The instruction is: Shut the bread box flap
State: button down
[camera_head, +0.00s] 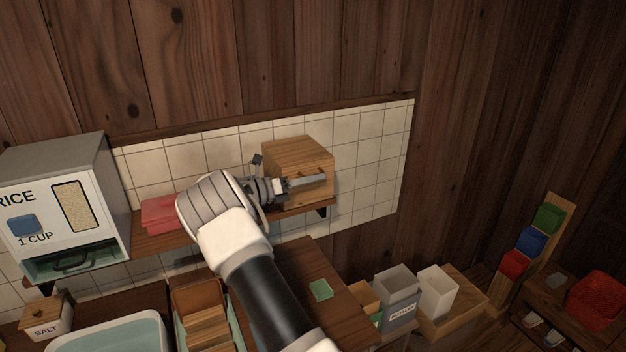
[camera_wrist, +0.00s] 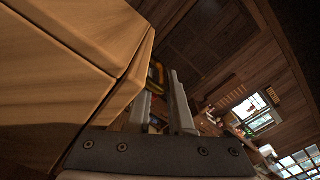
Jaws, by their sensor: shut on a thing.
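The bread box (camera_head: 298,149), a light wooden box, sits at the right end of the wall shelf. Its front flap (camera_head: 322,194) looks upright and close to the box front. In the wrist view the flap (camera_wrist: 125,92) shows as a panel beside the box body (camera_wrist: 50,75), with a thin dark seam between them. My gripper (camera_head: 320,178) is at the flap's front, its fingers pointing right. In the wrist view my gripper (camera_wrist: 163,88) has its fingers around the flap's handle (camera_wrist: 156,72), which is partly hidden. Whether the flap is fully flush cannot be told.
A red item (camera_head: 158,214) lies on the shelf left of my gripper. A rice dispenser (camera_head: 65,205) stands at far left. Below are a salt box (camera_head: 47,322), a green square (camera_head: 320,290) and several bins (camera_head: 397,290). Tiled wall is clear right of the box.

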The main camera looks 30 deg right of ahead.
jog(key=shift+w+d+r, duration=0.1)
jog(key=shift+w+r, duration=0.15)
jog(key=shift+r, duration=0.6)
jog(key=c, duration=0.9)
grip_release()
jog(key=a+b, duration=0.1)
jog(key=a, duration=0.5)
jog(key=a+b, duration=0.1)
jog(key=a, duration=0.4)
jog(key=a+f+b, duration=0.1)
jog(key=a, duration=0.5)
jog(key=shift+w+a+b, duration=0.3)
jog(key=shift+w, duration=0.05)
jog(key=shift+d, duration=0.1)
